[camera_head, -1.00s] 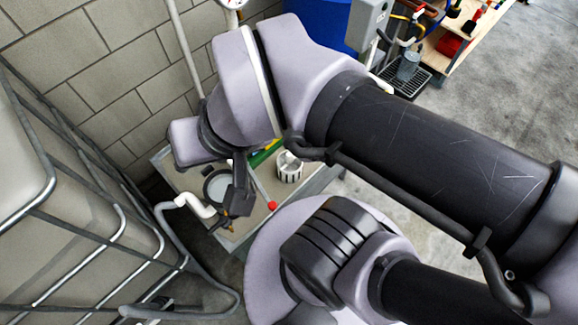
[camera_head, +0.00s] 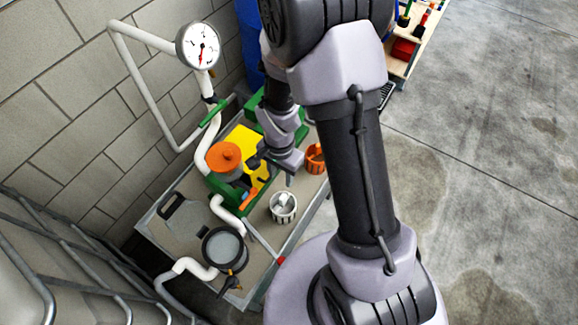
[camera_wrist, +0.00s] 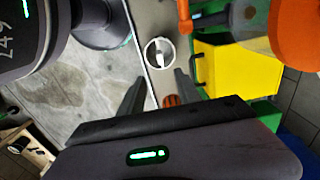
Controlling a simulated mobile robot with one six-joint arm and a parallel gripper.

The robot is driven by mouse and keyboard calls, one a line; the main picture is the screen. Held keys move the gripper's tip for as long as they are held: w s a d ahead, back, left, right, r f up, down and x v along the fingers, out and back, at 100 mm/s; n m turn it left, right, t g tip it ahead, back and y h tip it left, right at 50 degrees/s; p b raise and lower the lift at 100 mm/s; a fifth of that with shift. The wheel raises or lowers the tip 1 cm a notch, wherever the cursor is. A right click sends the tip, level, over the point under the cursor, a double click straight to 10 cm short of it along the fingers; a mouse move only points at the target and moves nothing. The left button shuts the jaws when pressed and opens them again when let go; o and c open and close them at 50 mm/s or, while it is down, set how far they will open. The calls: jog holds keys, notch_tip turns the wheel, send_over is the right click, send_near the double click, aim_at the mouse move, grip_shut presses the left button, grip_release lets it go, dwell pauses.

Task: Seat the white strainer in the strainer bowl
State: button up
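The white strainer (camera_head: 283,212), a small slotted basket with a bar across its top, stands upright on the bench. It also shows in the wrist view (camera_wrist: 159,53), beyond my fingertips. The strainer bowl (camera_head: 225,248) is round and dark-rimmed, with a pale inside, to the left of and nearer than the strainer; white pipes join it. I see no strainer in it. My gripper (camera_head: 272,170) is above the bench, behind the white strainer and apart from it. In the wrist view my gripper (camera_wrist: 158,77) is open, with nothing held between its fingers.
An orange basket (camera_head: 315,160) stands to the right of my gripper. An orange-lidded housing (camera_head: 226,158), a yellow block (camera_head: 241,140) and green parts lie to its left and behind. A gauge (camera_head: 199,45) tops a white pipe.

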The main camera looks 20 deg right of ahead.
aim_at(283, 197)
notch_tip(283, 197, down, 11)
jog(key=b, duration=0.4)
jog(key=shift+s+a+f, duration=0.1)
jog(key=shift+a+f, duration=0.05)
jog(key=shift+f, duration=0.05)
jog(key=f+b, duration=0.1)
jog(key=f, duration=0.1)
jog(key=f+b, duration=0.1)
jog(key=f, duration=0.1)
jog(key=f+b, duration=0.1)
jog(key=f, duration=0.1)
jog(key=shift+d+b, duration=0.25)
jog(key=shift+b, duration=0.05)
jog(key=shift+w+r, duration=0.2)
grip_shut()
